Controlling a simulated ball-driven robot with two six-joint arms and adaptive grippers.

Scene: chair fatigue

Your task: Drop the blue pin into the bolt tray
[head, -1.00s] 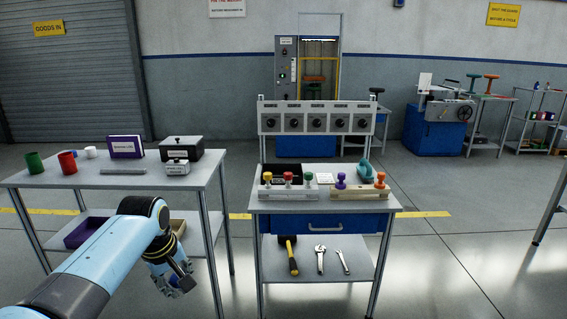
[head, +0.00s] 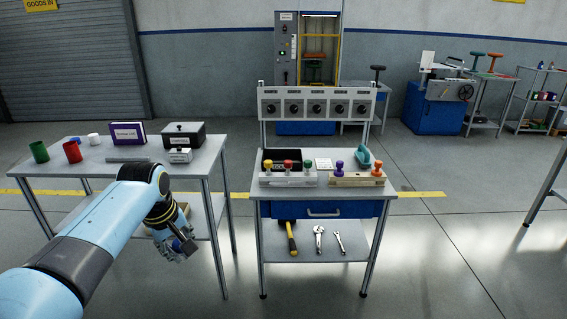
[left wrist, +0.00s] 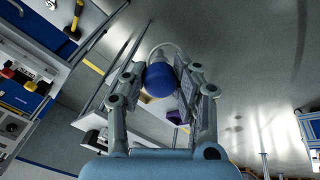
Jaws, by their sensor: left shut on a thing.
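My left gripper (head: 180,247) is shut on the blue pin (head: 177,244), low in front of the gap between the two tables. In the left wrist view the pin's round blue knob (left wrist: 158,80) sits between the two fingers (left wrist: 162,88). The rest of the pin is mostly hidden. A black open tray (head: 268,157) lies at the back left of the middle bench; I cannot read a label that names it the bolt tray. The gripper is left of and below this tray, well apart from it. My right gripper is not in view.
The left table (head: 200,165) bears cups, a purple box and a black box. Clear floor lies right of the bench.

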